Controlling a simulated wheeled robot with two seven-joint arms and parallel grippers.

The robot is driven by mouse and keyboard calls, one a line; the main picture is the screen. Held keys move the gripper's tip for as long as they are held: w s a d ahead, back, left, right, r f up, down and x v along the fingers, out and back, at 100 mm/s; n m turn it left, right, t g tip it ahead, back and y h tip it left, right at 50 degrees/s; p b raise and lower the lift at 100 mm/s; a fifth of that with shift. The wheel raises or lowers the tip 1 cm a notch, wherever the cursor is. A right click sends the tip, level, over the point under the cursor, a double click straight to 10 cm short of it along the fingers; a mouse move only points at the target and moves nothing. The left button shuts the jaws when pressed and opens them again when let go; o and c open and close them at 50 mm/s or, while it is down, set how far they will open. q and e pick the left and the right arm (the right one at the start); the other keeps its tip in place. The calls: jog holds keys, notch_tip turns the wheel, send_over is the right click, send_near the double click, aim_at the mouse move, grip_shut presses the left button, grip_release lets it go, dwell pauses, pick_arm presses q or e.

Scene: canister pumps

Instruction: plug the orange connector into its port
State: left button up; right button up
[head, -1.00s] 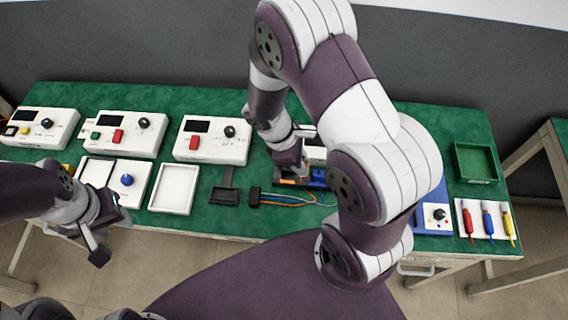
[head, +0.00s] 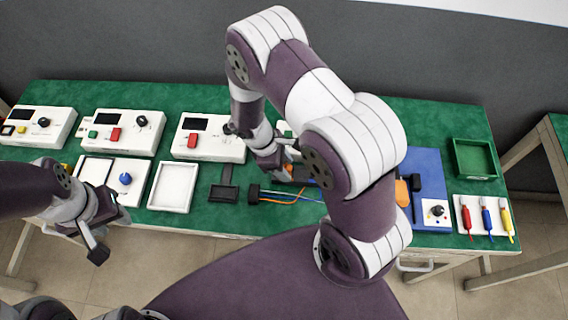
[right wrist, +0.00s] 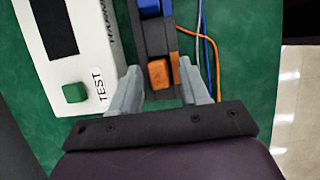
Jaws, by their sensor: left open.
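The orange connector (right wrist: 158,73) shows in the right wrist view at the near end of a long dark block (right wrist: 155,35). It lies in line with the block; whether it is fully seated cannot be told. A small orange patch (right wrist: 174,66) is on the block's side beside it. My right gripper (right wrist: 163,84) is open, its fingers apart on either side of the connector, with a gap visible at the right finger. In the head view the right gripper (head: 283,166) is over the block's left end. My left gripper (head: 101,240) is open and empty in front of the table.
A blue plug (right wrist: 149,8) sits farther along the block. A white unit (right wrist: 75,45) with a green TEST button is close by on the left. A blue panel (head: 428,165) and a green tray (head: 474,158) are to the right.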

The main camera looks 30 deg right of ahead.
jog(key=v, duration=1.2)
jog(key=s+d+r+m+t+y, duration=0.2)
jog(key=s+r+m, duration=0.4)
jog(key=m, duration=0.5)
jog(key=shift+s+r+m+t+y, duration=0.3)
jog(key=shift+s+r+t+y, duration=0.1)
jog(key=shift+t+y, duration=0.55)
jog(key=shift+s+d, duration=0.1)
jog(key=shift+s, duration=0.05)
